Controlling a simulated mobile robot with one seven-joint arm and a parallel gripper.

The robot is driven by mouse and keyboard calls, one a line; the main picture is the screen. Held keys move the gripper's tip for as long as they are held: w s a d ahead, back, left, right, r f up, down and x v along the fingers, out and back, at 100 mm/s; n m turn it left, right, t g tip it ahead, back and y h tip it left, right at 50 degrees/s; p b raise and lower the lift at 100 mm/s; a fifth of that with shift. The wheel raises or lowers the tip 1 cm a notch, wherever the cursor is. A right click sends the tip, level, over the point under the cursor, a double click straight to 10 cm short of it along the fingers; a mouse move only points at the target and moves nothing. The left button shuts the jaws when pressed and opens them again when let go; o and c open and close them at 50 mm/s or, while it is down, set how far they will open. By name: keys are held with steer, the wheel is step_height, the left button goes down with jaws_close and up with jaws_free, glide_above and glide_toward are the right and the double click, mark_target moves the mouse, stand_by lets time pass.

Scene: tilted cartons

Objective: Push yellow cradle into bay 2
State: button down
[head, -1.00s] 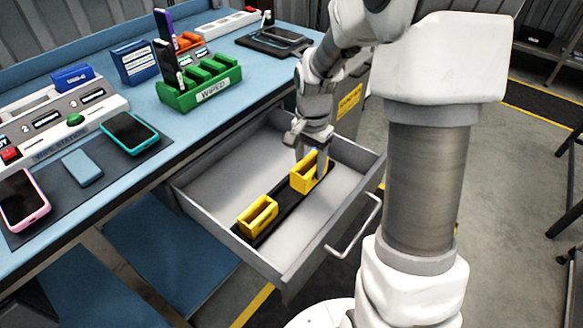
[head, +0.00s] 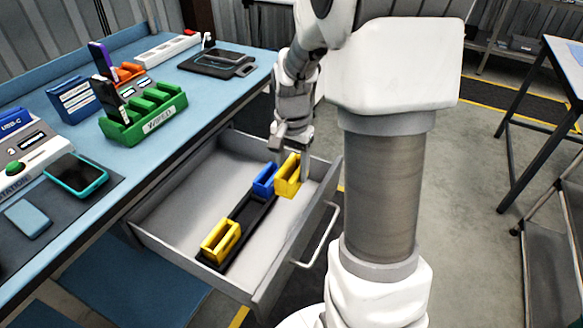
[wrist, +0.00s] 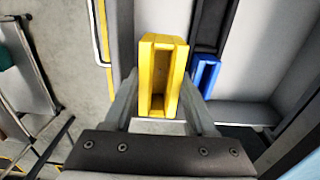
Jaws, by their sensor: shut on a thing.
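A yellow cradle (head: 288,177), an open-topped box, is between the fingers of my gripper (head: 290,157) at the far right of the open drawer. In the wrist view, the fingers flank this yellow cradle (wrist: 161,75) closely, and its open slot shows. It is beside the far end of a black rail (head: 247,217); I cannot tell whether it touches the drawer floor. A blue cradle (head: 264,180) sits at the rail's far end, just left of the held one; it also shows in the wrist view (wrist: 206,74). A second yellow cradle (head: 221,241) sits at the rail's near end. No bay number is readable in the drawer.
The grey drawer (head: 160,214) has free floor on both sides of the rail. Its front wall and handle (head: 318,240) are close to my gripper.

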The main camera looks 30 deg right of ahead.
steer(key=shift+r+p, duration=0.6)
steer(key=shift+r, duration=0.15)
steer(key=shift+r+p, duration=1.3)
steer(key=shift+r, duration=0.15)
